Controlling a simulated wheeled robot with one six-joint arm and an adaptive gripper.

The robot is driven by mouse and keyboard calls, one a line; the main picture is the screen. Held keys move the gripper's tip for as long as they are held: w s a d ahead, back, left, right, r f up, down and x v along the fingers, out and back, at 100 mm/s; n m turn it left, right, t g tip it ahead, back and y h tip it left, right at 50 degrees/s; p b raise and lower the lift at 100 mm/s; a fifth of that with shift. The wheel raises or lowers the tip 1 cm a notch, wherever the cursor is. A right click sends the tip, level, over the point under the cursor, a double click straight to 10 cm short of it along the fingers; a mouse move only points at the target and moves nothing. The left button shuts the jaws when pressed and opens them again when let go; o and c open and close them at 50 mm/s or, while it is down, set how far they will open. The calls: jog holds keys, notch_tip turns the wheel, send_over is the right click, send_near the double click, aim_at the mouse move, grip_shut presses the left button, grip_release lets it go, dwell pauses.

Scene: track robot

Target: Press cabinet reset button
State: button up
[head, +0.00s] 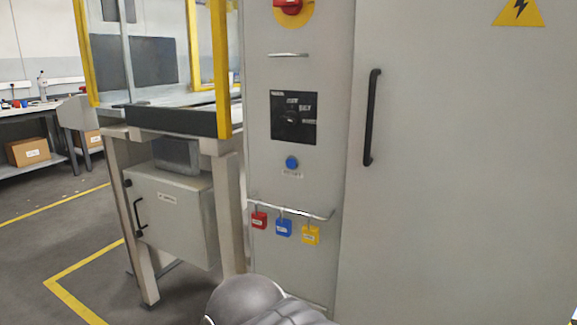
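The grey cabinet (455,210) fills the right half of the head view. On its narrow left panel is a round blue button (292,163) with a small label under it, too small to read surely. A black selector plate with a knob (293,118) sits just above the button. A red rotary switch on a yellow disc (289,10) is at the top. A dark grey rounded part of my arm shows at the bottom centre, well below the button. My gripper's fingers are not in view.
A rail (290,210) below the button holds red, blue and yellow padlocks. A long black handle (371,118) is on the cabinet door. A yellow-framed machine (222,70) stands left, with a grey box (172,215) beneath. Open floor with yellow lines lies at lower left.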

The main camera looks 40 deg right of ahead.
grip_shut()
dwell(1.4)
